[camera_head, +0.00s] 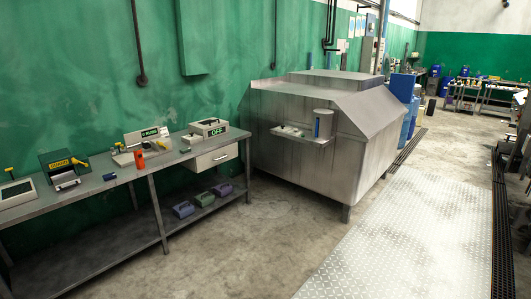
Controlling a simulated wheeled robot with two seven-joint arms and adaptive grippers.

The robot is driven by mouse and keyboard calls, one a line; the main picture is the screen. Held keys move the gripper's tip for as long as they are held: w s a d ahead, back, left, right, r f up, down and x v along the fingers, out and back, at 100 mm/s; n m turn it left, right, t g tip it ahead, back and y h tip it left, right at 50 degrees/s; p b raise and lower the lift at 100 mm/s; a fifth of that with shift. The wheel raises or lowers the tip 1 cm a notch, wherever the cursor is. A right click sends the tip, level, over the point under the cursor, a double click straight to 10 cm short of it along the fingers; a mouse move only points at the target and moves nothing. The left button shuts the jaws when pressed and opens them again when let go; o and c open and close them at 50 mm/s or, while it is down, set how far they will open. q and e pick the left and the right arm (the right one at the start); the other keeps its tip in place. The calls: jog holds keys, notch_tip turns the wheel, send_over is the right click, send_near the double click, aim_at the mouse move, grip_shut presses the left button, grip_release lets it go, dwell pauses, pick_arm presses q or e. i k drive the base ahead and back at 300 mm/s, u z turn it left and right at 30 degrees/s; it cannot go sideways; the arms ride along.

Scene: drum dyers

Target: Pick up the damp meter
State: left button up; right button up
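I cannot tell for sure which thing is the damp meter. A small upright orange-red object (139,159) stands at the front of the grey metal workbench (108,177), on the left. A small dark blue item (109,176) lies to its left on the same top. Several devices with yellow parts stand along the bench, among them a dark green box with a yellow label (64,162). Neither of my grippers is in view, and nothing is seen touching the bench.
A box marked OFF (209,128) stands at the bench's right end. Coloured bins (204,199) sit on its lower shelf. A large metal machine (320,130) with a small shelf stands right of the bench. Concrete floor (255,240) in front is clear; a drain grate (505,220) runs at right.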

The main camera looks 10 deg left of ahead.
aim_at(140, 164)
jog(key=z, duration=0.05)
jog(key=i, duration=2.3)
jog(key=u, duration=0.3)
jog(key=i, duration=2.15)
jog(key=u, duration=1.2)
jog(key=i, duration=1.05)
jog(key=u, duration=1.1)
